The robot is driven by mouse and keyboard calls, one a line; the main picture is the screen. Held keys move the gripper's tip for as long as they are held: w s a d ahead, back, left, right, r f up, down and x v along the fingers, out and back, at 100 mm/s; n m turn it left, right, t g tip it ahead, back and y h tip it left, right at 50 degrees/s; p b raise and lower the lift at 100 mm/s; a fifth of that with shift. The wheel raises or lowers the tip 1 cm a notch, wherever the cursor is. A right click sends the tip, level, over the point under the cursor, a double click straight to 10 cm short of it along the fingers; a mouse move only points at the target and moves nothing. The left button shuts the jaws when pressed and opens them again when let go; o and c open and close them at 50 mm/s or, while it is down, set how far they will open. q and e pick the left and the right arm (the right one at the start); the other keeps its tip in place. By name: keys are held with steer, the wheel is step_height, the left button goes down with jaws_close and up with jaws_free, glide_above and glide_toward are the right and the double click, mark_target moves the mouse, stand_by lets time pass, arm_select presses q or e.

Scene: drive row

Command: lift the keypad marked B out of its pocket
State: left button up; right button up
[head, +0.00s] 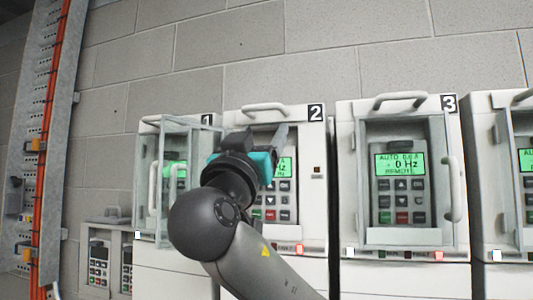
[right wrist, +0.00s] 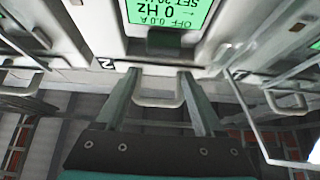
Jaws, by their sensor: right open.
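No letter B is readable on any keypad in view. Drive 2 (head: 314,160) holds a keypad (head: 285,208) with a lit green display, partly hidden behind my arm. The right wrist view shows a lit display (right wrist: 168,14) upside down, beside the label 2. My right gripper (head: 262,138) is open and empty in front of the upper part of drive 2. In the right wrist view its fingers (right wrist: 160,82) stand either side of the drive's top handle (right wrist: 158,101), with no grip visible. My left gripper is not in view.
Drive 3 (head: 352,130) has a framed keypad (head: 401,190) and a side handle (head: 453,190). A framed cover (head: 190,122) stands out at drive 1. A low box (head: 107,228) at left holds two small keypads with unreadable marks. An orange-cabled rail (head: 52,120) runs up the wall.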

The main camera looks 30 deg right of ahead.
steer(key=shift+w+d+r+p, duration=0.1)
steer(key=shift+w+d+p, duration=0.2)
steer(key=shift+w+d, duration=0.4)
steer(key=shift+w+d+f+b, duration=0.1)
steer(key=shift+d+f+b, duration=0.05)
steer(key=shift+f+b, duration=0.75)
steer(key=shift+w+d+f+b, duration=0.1)
steer(key=shift+f+b, duration=0.6)
steer(key=shift+f, duration=0.4)
jaws_close()
steer(key=shift+s+r, duration=0.1)
steer(key=shift+r, duration=0.1)
